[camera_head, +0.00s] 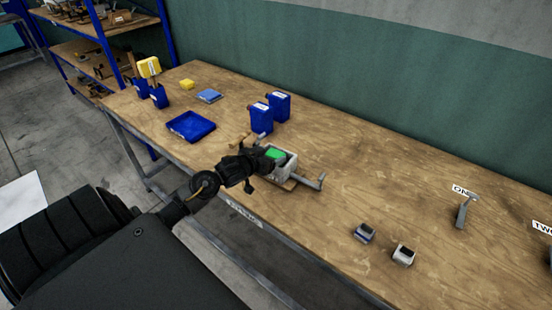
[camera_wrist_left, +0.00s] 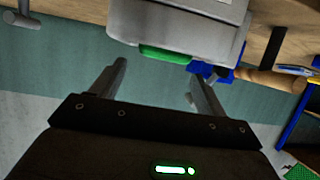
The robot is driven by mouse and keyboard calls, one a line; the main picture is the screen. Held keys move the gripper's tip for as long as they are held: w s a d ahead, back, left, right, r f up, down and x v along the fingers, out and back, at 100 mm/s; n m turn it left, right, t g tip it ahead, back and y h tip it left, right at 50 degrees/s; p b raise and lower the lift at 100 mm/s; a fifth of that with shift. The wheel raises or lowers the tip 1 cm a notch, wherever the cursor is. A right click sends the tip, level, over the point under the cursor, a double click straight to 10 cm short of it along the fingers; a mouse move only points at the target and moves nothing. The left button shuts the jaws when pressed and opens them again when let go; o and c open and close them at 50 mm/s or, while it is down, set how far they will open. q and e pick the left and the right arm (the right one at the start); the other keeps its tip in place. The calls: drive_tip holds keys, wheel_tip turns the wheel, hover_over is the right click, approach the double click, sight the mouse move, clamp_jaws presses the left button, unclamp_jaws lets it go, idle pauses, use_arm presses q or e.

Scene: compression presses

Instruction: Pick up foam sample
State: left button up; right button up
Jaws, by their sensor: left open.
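A green block (camera_head: 275,153), which looks like the foam sample, sits in the grey press box (camera_head: 289,166) on the wooden table. In the left wrist view the green block (camera_wrist_left: 165,54) shows as a strip at the edge of the grey box (camera_wrist_left: 180,22). My left gripper (camera_head: 262,161) is right beside the box, at its left side. In the left wrist view its two fingers (camera_wrist_left: 158,85) are apart with nothing between them, and the green block lies just beyond the gap. Most of the block is hidden by the box in that view. My right gripper is not in view.
A lever (camera_head: 314,183) sticks out right of the box. Two small blocks (camera_head: 403,255) (camera_head: 364,233) lie front right. The table's right middle is mostly clear.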

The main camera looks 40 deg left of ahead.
sight(278, 150)
use_arm(q)
drive_tip(key=shift+w+a, duration=0.1)
drive_tip(key=shift+w, duration=0.05)
drive_tip(key=p+x, duration=0.1)
drive_tip(key=x, duration=0.4)
drive_tip(key=shift+a, duration=0.1)
drive_tip(key=shift+c, duration=0.3)
drive_tip(key=c, duration=0.7)
drive_tip(key=shift+p, duration=0.3)
